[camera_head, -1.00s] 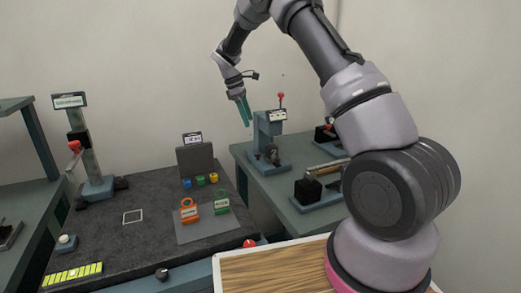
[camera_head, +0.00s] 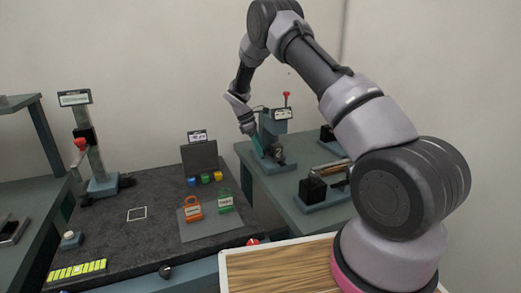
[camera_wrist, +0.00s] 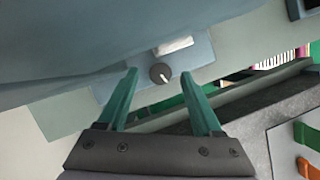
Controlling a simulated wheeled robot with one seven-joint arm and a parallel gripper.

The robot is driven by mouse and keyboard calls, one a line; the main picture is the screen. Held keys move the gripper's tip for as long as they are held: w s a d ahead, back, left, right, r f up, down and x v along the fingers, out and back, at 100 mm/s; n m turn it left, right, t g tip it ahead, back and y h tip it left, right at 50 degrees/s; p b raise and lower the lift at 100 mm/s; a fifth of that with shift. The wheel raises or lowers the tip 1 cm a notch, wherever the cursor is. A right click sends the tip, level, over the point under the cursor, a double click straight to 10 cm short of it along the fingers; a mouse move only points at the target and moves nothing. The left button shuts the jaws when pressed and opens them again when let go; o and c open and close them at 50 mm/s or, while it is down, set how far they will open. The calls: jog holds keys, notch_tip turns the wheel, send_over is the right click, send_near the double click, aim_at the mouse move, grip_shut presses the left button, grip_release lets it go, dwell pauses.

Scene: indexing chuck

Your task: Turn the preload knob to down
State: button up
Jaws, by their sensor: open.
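The knob (camera_wrist: 157,71) is a small dark round knob with a white pointer mark, on a blue-grey fixture. In the wrist view it shows between and beyond my fingertips, its mark pointing to the lower right. A pale label (camera_wrist: 174,46) sits just beside it. My gripper (camera_wrist: 160,74) is open, with green fingers either side of the knob in the picture; I cannot tell whether they touch it. In the head view my gripper (camera_head: 257,147) is low beside the blue-grey fixture (camera_head: 270,124). I cannot pick out the knob's mark there.
A red-tipped lever (camera_head: 286,95) stands up from the fixture. A black block on a blue-grey base (camera_head: 313,190) is to its right on the same bench. Left is a dark bench with orange (camera_head: 193,209) and green (camera_head: 225,203) padlock-like pieces.

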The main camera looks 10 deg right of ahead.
jog(key=shift+d+f, duration=0.15)
jog(key=shift+f, duration=0.15)
grip_shut()
jog(key=m, duration=0.2)
jog(key=m+g, duration=0.1)
jog(key=m, duration=0.1)
jog(key=shift+w+m+g+y, duration=0.1)
jog(key=shift+m+g+y, duration=0.2)
jog(key=shift+y, duration=0.1)
grip_release()
